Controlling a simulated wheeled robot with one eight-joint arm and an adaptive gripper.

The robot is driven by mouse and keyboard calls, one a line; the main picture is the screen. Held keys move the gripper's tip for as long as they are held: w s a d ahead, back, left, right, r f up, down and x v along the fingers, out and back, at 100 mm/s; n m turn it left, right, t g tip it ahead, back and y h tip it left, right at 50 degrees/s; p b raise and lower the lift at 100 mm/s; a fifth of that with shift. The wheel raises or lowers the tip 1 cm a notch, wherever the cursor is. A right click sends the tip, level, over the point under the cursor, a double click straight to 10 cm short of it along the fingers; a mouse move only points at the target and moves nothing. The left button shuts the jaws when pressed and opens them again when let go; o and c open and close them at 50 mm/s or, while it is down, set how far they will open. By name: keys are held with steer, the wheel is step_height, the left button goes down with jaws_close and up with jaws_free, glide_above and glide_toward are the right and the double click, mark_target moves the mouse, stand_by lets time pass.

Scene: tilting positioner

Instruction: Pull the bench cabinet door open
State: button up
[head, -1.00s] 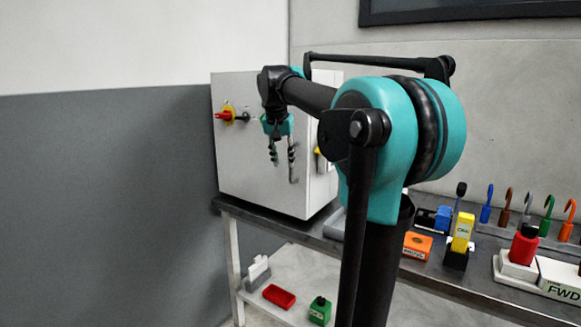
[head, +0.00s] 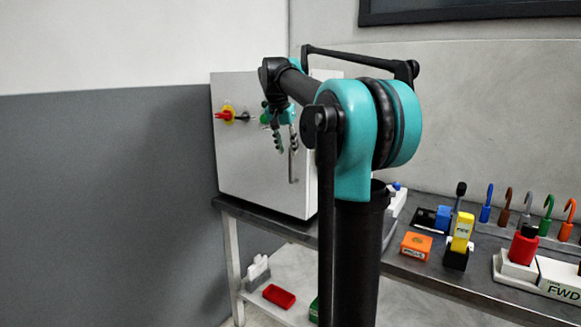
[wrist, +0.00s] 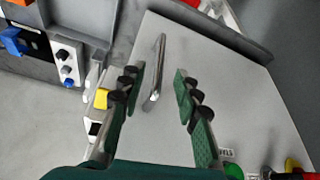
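The bench cabinet (head: 250,165) is a light grey box on the left end of the bench. Its front door (wrist: 215,65) looks shut. A slim metal bar handle (head: 292,168) stands upright near the door's right edge; its upper part is hidden by a finger in the head view. My gripper (head: 286,146) is in front of the door at the handle's upper end. In the wrist view the handle (wrist: 157,68) lies between the two spread fingers, with a gap to each. My gripper is open and holds nothing.
A red and yellow rotary switch (head: 227,115) sticks out of the door left of my gripper. The bench top (head: 390,255) carries an orange block (head: 416,245), a yellow block (head: 462,232) and several coloured hooks. A red bin (head: 279,296) lies on the lower shelf.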

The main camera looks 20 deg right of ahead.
mark_target(290, 162)
steer(key=x, duration=0.8)
steer(key=shift+w+f, duration=0.1)
steer(key=shift+c, duration=0.6)
jaws_close()
